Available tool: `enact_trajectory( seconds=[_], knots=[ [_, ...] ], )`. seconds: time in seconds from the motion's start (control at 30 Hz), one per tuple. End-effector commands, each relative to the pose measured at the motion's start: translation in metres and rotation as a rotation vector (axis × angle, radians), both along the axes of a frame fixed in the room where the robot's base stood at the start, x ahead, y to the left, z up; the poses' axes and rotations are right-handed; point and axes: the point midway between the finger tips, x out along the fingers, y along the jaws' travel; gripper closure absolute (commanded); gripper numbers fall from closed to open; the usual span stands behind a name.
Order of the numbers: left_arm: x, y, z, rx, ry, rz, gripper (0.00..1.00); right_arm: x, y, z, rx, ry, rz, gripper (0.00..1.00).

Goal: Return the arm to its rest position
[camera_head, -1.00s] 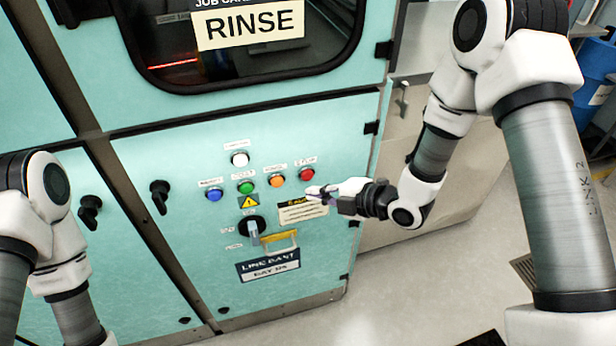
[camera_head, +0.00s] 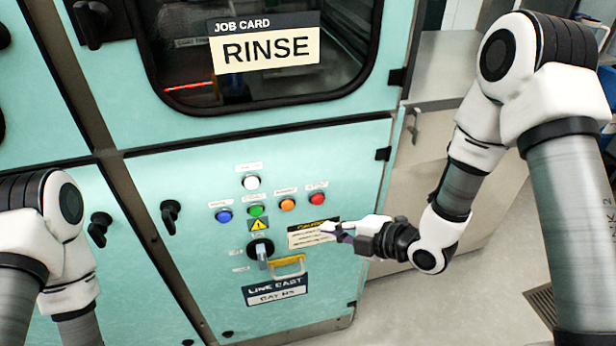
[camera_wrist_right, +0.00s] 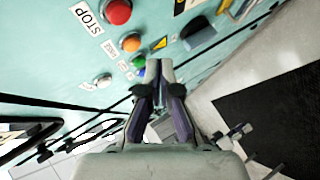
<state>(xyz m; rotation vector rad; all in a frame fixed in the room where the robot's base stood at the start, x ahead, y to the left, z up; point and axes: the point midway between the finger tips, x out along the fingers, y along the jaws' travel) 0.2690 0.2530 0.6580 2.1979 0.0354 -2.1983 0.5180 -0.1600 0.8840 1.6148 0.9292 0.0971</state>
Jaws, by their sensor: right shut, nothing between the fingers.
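My right gripper (camera_head: 334,230) is shut and empty in the head view, at the right side of the teal cabinet panel (camera_head: 345,165), over the edge of the yellow and cream caution label (camera_head: 305,238). Whether it touches the panel I cannot tell. In the right wrist view its fingers (camera_wrist_right: 160,66) are together, pointing towards the panel with the red STOP button (camera_wrist_right: 117,12) to the upper left. My left arm (camera_head: 45,240) shows at the left edge of the head view; its gripper is out of the picture.
A window with a RINSE card (camera_head: 267,48) is above. Open floor (camera_head: 400,310) lies to the right. A dark mat (camera_wrist_right: 270,110) shows in the wrist view.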

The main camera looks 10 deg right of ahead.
Motion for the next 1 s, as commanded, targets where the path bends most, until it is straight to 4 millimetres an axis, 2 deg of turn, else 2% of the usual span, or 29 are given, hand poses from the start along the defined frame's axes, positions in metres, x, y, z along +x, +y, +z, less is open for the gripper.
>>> enact_trajectory(
  seconds=[0.17,0.27,0.37,0.43,0.5,0.57,0.6,0.7,0.8,0.9,1.0],
  knots=[
    [0.0,0.0,0.0,0.0,0.0,0.0,0.6,-0.003,0.0,-0.006,0.0,0.014,0.001,1.0],
    [0.0,0.0,0.0,0.0,0.0,0.0,0.6,-0.021,0.004,-0.038,-0.01,0.086,0.015,1.0],
    [0.0,0.0,0.0,0.0,0.0,0.0,0.6,-0.06,0.005,-0.098,-0.046,0.255,-0.014,1.0],
    [0.0,0.0,0.0,0.0,0.0,0.0,0.6,-0.098,-0.007,-0.146,-0.054,0.48,-0.148,1.0],
    [0.0,0.0,0.0,0.0,0.0,0.0,0.6,-0.143,-0.026,-0.188,-0.034,0.753,-0.388,1.0],
    [0.0,0.0,0.0,0.0,0.0,0.0,0.6,-0.185,-0.046,-0.214,0.003,0.984,-0.682,1.0],
    [0.0,0.0,0.0,0.0,0.0,0.0,0.6,-0.207,-0.059,-0.223,0.04,1.098,-0.894,1.0],
    [0.0,0.0,0.0,0.0,0.0,0.0,0.6,-0.236,-0.083,-0.226,0.171,1.238,-1.363,1.0],
    [0.0,0.0,0.0,0.0,0.0,0.0,0.6,-0.249,-0.093,-0.227,0.292,1.278,-1.656,1.0],
    [0.0,0.0,0.0,0.0,0.0,0.0,0.6,-0.251,-0.093,-0.227,0.358,1.291,-1.754,1.0],
    [0.0,0.0,0.0,0.0,0.0,0.0,0.6,-0.251,-0.093,-0.227,0.372,1.29,-1.768,1.0]
  ],
)
